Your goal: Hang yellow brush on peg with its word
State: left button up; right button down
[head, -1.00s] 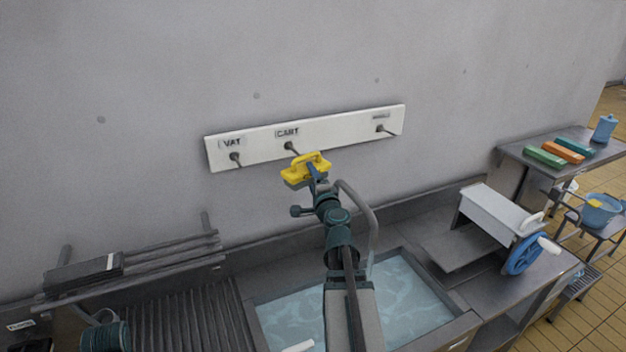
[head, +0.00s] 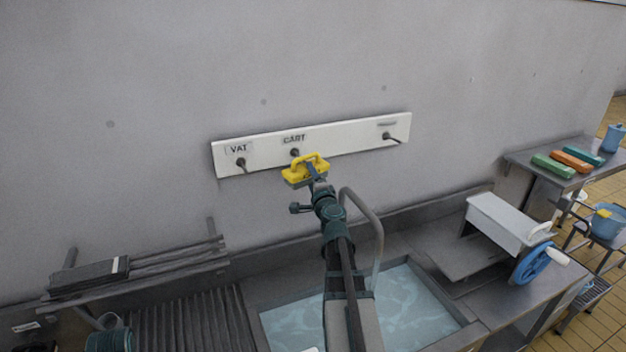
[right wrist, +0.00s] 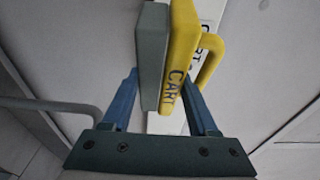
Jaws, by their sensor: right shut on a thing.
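The yellow brush (head: 304,172) has a looped handle and a grey bristle side. In the right wrist view the brush (right wrist: 180,60) shows the word CART on its yellow edge. My right gripper (head: 314,172) is shut on it, with blue fingers (right wrist: 160,112) on either side. The brush is just below and slightly right of the CART peg (head: 295,153) in the head view. I cannot tell whether its handle touches the peg. The white board (head: 340,141) also bears a VAT peg (head: 241,164) and a right-hand peg (head: 394,138) whose label is unreadable.
A water-filled sink (head: 405,305) lies below the board, with a curved grey tap (head: 374,215) beside my right arm. A slatted rack (head: 150,270) is at left. A white box with a blue wheel (head: 530,262) stands at right. The wall around the board is clear.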

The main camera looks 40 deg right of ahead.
jog(key=shift+w+d+r, duration=0.1)
jog(key=shift+w+d, duration=0.2)
jog(key=shift+w, duration=0.2)
jog(key=shift+f+x, duration=0.2)
jog(key=shift+x, duration=0.9)
jog(key=shift+w, duration=0.55)
pick_arm(q)
jog(key=shift+s+a+f+b, duration=0.1)
jog(key=shift+s+f+b, duration=0.35)
jog(key=shift+b, duration=0.2)
pick_arm(e)
jog(key=shift+w+a+f, duration=0.15)
pick_arm(q)
jog(key=shift+w+f, duration=0.2)
jog(key=shift+w, duration=0.4)
pick_arm(e)
jog(key=shift+w+f, duration=0.4)
jog(key=shift+w, duration=0.15)
